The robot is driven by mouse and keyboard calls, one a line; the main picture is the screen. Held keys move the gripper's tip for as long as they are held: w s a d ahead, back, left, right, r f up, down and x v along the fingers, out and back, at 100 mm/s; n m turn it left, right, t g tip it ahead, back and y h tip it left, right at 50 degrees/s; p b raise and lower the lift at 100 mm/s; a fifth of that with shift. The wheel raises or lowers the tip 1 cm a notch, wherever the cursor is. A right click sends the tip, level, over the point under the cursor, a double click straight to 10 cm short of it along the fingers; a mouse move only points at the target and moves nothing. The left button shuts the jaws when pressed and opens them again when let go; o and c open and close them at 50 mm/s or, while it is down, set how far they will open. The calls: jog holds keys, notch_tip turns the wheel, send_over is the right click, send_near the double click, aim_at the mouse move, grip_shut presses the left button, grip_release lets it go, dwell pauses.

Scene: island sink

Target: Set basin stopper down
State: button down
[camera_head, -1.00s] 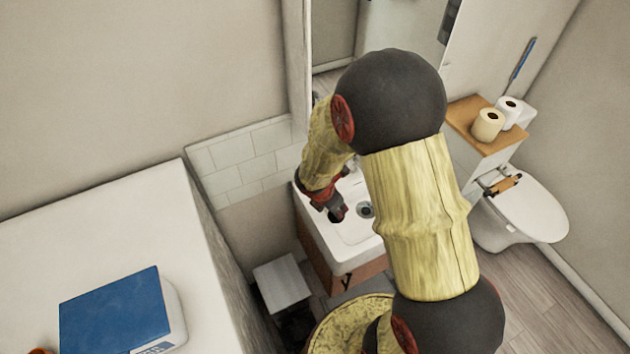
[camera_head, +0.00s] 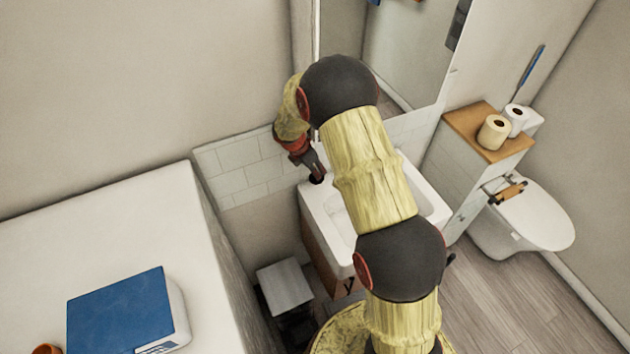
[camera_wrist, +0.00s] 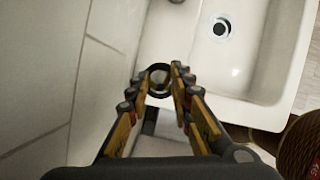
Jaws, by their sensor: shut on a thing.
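The basin stopper (camera_wrist: 158,67) shows in the wrist view as a dark round piece with a paler middle. My gripper (camera_wrist: 160,78) is shut on it, with a finger on each side. In the head view my gripper (camera_head: 315,173) is over the left rim of the white sink (camera_head: 312,212), near the tiled wall. The stopper is only a small dark shape at the fingertips there. I cannot tell whether it touches the rim. The drain (camera_wrist: 221,28) shows in the basin, apart from the stopper. My arm hides part of the basin in the head view.
The tiled wall (camera_wrist: 50,80) stands close on the left of my gripper, and a mirror (camera_head: 405,50) is above the sink. A white counter (camera_head: 120,225) with a blue-topped scale (camera_head: 118,310) is at left. The toilet (camera_head: 530,215) is at right.

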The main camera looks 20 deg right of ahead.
aim_at(313, 178)
jog(key=shift+f, duration=1.45)
notch_tip(313, 178, down, 4)
jog(key=shift+r+b, duration=0.1)
jog(key=shift+b, duration=0.45)
jog(key=shift+w+f, duration=0.2)
jog(key=shift+w, duration=0.1)
jog(key=shift+s, duration=0.1)
jog(key=shift+f, duration=0.1)
jog(key=c, duration=1.6)
grip_release()
jog(key=p+v, duration=0.1)
jog(key=v, duration=0.6)
jog(key=shift+a+r, duration=0.15)
jog(key=shift+r, duration=0.25)
